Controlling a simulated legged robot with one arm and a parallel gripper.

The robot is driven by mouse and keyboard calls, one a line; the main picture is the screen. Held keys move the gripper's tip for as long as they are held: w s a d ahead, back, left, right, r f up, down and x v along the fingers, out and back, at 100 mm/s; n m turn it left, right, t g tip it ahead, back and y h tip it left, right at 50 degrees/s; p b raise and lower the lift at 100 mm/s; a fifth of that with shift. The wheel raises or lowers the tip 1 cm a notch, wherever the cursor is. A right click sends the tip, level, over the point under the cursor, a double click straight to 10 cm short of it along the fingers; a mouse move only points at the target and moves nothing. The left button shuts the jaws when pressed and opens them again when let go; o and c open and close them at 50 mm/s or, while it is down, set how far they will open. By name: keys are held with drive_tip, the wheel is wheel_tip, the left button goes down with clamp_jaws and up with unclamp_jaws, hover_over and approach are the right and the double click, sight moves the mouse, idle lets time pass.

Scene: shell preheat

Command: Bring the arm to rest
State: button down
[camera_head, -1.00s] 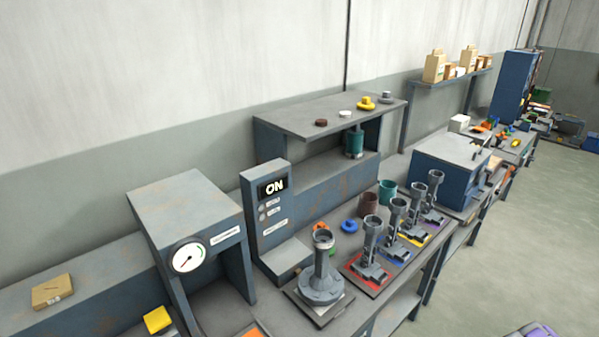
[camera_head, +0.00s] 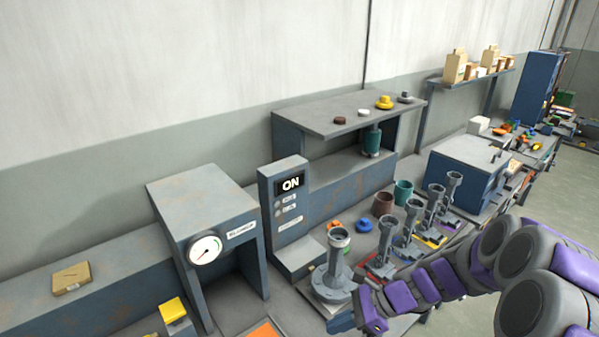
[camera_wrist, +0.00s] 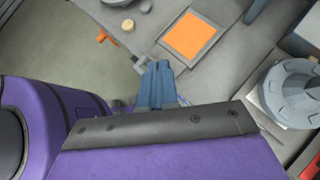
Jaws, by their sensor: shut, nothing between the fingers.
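My arm (camera_head: 430,285) reaches in from the right in the head view, with purple covers and grey joints, low over the front edge of the bench. In the wrist view my gripper (camera_wrist: 161,83) has its blue-grey fingers together, with nothing held. The fingers appear apart from the things around them. In the head view the fingertips are hard to make out near the bottom edge.
A flanged grey post (camera_head: 333,270) stands on the bench close to my arm's end; it also shows in the wrist view (camera_wrist: 293,92). An orange square (camera_wrist: 189,38) lies beyond the fingers. Several slimmer posts stand behind my arm. An ON panel (camera_head: 290,184) and gauge box (camera_head: 205,249) stand left.

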drive_tip(key=s+a+r+n+g+h, duration=0.1)
drive_tip(key=s+r+n+h, duration=0.15)
drive_tip(key=s+n, duration=0.3)
drive_tip(key=s+a+r+n+g+h, duration=0.1)
drive_tip(key=s+a+r+n+h, duration=0.1)
drive_tip(key=s+r+n, duration=0.3)
drive_tip(key=s+d+r+n+h, duration=0.1)
drive_tip(key=s+d+n+h, duration=0.1)
drive_tip(key=s+d+n, duration=0.2)
drive_tip(key=s+d+r+n+h, duration=0.1)
drive_tip(key=s+d+n+h, duration=0.2)
drive_tip(key=s, duration=0.7)
drive_tip(key=shift+s+d+n+t+h, duration=0.35)
drive_tip(key=shift+d+n, duration=0.1)
drive_tip(key=shift+n, duration=0.1)
drive_tip(key=shift+a, duration=0.1)
